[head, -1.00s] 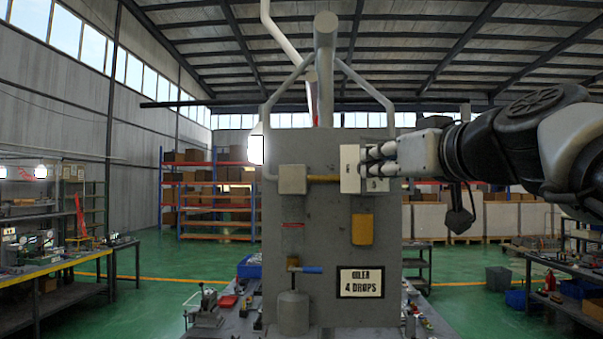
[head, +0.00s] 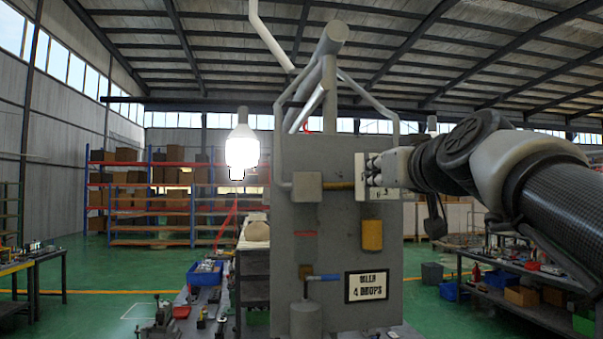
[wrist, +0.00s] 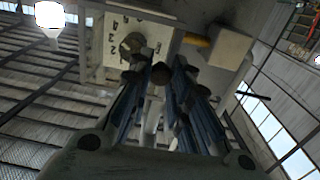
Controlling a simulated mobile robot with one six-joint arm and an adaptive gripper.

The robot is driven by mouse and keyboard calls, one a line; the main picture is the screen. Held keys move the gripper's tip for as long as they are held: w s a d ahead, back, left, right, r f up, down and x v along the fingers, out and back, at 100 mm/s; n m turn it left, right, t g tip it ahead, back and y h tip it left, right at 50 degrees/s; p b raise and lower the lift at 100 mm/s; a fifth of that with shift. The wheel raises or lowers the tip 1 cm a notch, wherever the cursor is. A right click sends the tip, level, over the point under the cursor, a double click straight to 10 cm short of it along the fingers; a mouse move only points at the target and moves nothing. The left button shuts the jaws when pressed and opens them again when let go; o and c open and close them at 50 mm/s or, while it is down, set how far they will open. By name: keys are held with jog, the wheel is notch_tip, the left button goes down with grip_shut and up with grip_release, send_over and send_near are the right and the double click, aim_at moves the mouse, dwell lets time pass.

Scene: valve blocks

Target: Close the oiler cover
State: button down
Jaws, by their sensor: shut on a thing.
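A grey panel (head: 337,235) bears a sign lettered with what looks like "OILER 4 DROPS" (head: 366,286). A yellow-orange cylinder (head: 372,235) is mounted above the sign. A white dial plate (head: 360,180) sits at the panel's upper right, and the wrist view shows its numbers and a dark knob (wrist: 135,48). My gripper (head: 375,170) is at this plate, its fingers close together, shut on the knob. In the wrist view my gripper (wrist: 160,77) partly hides the knob. I cannot tell which part is the oiler cover.
A grey box (head: 306,187) joins the dial by a brass pipe (head: 340,186). A blue handle (head: 322,277) and a grey cylinder (head: 306,319) are lower left. Bent pipes (head: 366,93) rise above the panel. Workbenches and shelves stand farther off.

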jog(key=shift+r, duration=0.15)
jog(key=c, duration=1.5)
grip_release()
jog(key=shift+o, duration=0.2)
jog(key=s, duration=1.2)
jog(key=shift+d, duration=0.45)
jog(key=shift+f, duration=0.2)
